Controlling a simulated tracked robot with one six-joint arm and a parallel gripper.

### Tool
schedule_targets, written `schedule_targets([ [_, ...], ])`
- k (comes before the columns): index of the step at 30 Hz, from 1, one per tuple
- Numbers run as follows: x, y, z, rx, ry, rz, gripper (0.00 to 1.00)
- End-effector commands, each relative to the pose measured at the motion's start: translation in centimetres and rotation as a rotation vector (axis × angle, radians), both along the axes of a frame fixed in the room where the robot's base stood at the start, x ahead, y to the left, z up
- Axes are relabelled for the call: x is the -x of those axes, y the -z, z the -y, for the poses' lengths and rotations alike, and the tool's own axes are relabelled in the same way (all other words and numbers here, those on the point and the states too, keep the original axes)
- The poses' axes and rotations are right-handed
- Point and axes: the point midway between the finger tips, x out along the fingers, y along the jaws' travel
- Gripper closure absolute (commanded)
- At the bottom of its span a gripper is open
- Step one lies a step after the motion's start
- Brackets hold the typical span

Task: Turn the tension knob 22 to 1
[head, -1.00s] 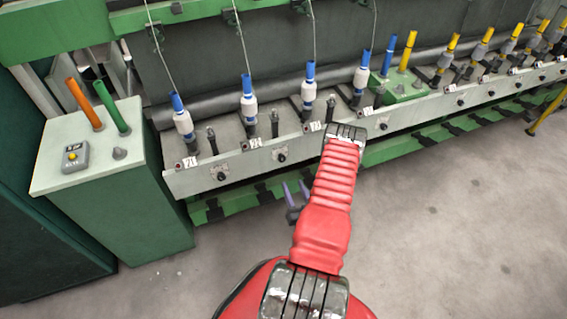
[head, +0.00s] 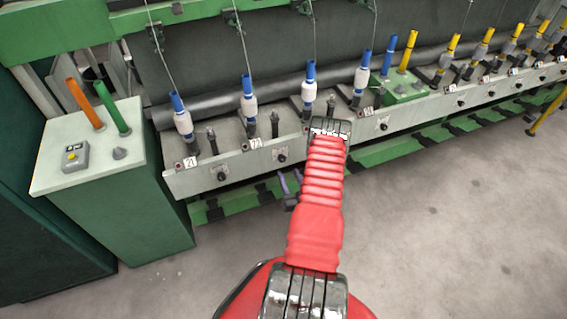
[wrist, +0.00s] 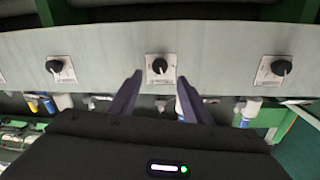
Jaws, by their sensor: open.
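Tension knob 22 (head: 281,157) is a small black knob on a pale square dial plate, on the front of the grey rail, right of the label 22 (head: 256,143). In the wrist view the middle knob (wrist: 159,65) appears to be this one, with its plate facing me. The dial marks are too small to read. My gripper (head: 291,180) has two purple fingers and hangs just in front of and below the knob. In the wrist view my open gripper (wrist: 160,78) has its fingertips on either side of the knob's plate, apart from the knob and empty.
Knob 21 (head: 221,176) sits to the left and another knob (head: 382,126) to the right on the same rail. Blue-topped bobbins (head: 249,98) stand above the rail. A green cabinet (head: 125,205) stands at the left. The floor in front is clear.

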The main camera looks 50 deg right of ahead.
Motion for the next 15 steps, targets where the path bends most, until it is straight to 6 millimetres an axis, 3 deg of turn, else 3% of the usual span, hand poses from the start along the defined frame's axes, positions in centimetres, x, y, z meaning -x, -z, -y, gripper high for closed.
schedule_targets([
  [15,-6.0,0.0,4.2,0.001,0.0,0.0,0.56],
])
